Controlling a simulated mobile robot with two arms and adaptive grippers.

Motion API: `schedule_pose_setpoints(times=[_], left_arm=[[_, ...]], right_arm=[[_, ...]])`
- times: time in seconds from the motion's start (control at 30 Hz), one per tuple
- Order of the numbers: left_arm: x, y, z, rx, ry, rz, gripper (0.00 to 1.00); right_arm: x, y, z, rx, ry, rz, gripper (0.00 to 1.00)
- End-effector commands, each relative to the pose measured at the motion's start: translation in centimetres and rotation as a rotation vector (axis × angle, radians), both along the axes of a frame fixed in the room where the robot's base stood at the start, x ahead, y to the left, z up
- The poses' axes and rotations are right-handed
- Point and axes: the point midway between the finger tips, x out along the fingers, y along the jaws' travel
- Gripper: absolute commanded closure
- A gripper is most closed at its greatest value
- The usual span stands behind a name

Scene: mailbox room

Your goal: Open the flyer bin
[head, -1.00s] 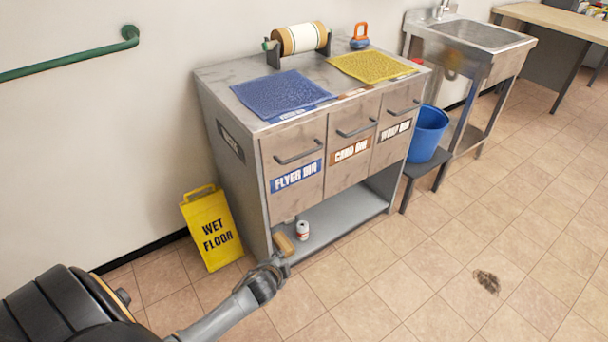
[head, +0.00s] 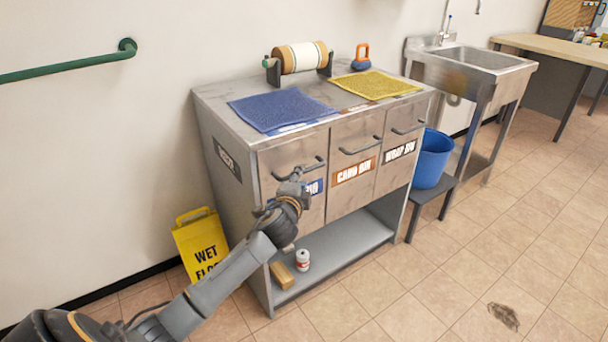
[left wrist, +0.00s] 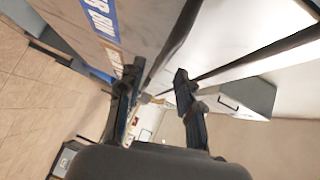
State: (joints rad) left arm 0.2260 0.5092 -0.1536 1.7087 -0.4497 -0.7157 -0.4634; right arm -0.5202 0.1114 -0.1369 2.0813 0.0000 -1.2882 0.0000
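The flyer bin (head: 313,213) is the left of three grey bin fronts in the cabinet, and its front sits flush, closed. Its dark bar handle (head: 312,164) runs across the upper front. My left gripper (head: 294,177) is in front of this bin at the handle and covers part of its blue label (head: 315,187). In the left wrist view the gripper (left wrist: 157,73) has its fingers apart, with a dark bar passing between or close by them; contact cannot be told. The label (left wrist: 98,15) shows there too. My right gripper is not in view.
The card bin (head: 350,195) and wrap bin (head: 393,175) are to the right. The cabinet top holds a blue mat (head: 280,109) and yellow mat (head: 372,85). A can (head: 302,260) and a tan block (head: 282,275) are on the lower shelf. A wet-floor sign (head: 200,240) stands left.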

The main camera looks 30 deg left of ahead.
Motion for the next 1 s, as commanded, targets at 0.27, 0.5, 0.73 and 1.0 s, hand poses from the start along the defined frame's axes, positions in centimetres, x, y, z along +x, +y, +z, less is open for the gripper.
schedule_pose_setpoints(times=[0.27, 0.5, 0.73, 1.0], left_arm=[[3.8, 1.5, -0.7, 0.000, 0.000, 0.000, 0.64], [4.7, 1.9, -0.8, 0.000, 0.000, -0.001, 0.64], [4.7, 1.8, -0.8, 0.000, 0.000, -0.001, 0.69], [4.7, 1.8, -0.8, 0.000, 0.001, -0.001, 1.00]], right_arm=[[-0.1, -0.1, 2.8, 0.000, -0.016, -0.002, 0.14], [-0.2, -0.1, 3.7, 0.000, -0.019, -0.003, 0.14], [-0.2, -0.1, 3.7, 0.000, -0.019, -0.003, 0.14], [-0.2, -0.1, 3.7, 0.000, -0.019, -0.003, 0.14]])
